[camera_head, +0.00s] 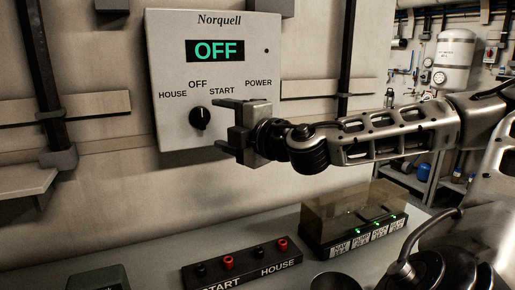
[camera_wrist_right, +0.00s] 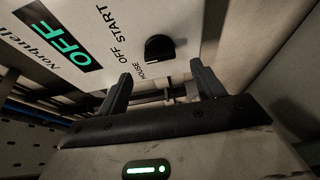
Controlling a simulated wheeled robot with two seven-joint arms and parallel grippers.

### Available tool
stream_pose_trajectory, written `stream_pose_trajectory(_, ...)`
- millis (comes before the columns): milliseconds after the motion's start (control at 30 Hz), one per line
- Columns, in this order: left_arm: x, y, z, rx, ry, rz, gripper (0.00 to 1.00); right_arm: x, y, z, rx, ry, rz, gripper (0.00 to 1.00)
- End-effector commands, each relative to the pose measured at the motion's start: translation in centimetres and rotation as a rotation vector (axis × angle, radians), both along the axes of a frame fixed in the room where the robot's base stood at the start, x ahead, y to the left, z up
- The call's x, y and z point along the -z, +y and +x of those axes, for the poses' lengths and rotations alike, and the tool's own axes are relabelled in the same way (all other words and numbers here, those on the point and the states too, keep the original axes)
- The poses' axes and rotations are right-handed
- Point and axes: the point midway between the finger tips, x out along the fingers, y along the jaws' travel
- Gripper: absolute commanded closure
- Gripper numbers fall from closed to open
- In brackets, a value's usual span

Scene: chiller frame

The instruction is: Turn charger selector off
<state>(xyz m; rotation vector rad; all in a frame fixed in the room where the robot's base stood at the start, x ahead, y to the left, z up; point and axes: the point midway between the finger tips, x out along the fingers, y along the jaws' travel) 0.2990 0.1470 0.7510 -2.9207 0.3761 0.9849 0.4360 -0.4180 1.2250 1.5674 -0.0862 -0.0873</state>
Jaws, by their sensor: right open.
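The Norquell charger panel (camera_head: 175,75) is a pale box on the wall, and its display (camera_head: 216,50) reads OFF in green. Its black round selector knob (camera_head: 200,118) sits below the labels HOUSE, OFF, START and POWER. The knob's mark appears to point up, near OFF. My right gripper (camera_head: 217,123) is open and empty, just right of the knob, with its fingers toward it. In the right wrist view the knob (camera_wrist_right: 160,48) lies just beyond the two open fingertips (camera_wrist_right: 160,70), apart from them. My left gripper is out of view.
On the bench below are a black terminal block (camera_head: 240,270) marked START and HOUSE with red and black posts, and a clear-covered switch box (camera_head: 350,225) with green lights. A dark vertical strut (camera_head: 348,50) stands right of the panel. A wall ledge (camera_head: 28,181) is at left.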

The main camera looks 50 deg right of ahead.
Motion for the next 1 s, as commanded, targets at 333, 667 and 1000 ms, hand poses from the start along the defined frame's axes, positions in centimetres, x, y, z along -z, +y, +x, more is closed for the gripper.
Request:
stream_pose_trajectory(333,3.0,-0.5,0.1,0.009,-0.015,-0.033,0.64,0.7,0.7,-7.2,0.006,-0.005,-0.004,0.32)
stream_pose_trajectory(667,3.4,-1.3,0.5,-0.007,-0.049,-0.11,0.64,0.3,1.0,-9.4,0.002,-0.001,0.0,0.32)
stream_pose_trajectory(1000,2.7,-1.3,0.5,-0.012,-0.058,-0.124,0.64,0.0,1.1,-9.6,0.0,0.0,0.002,0.32)
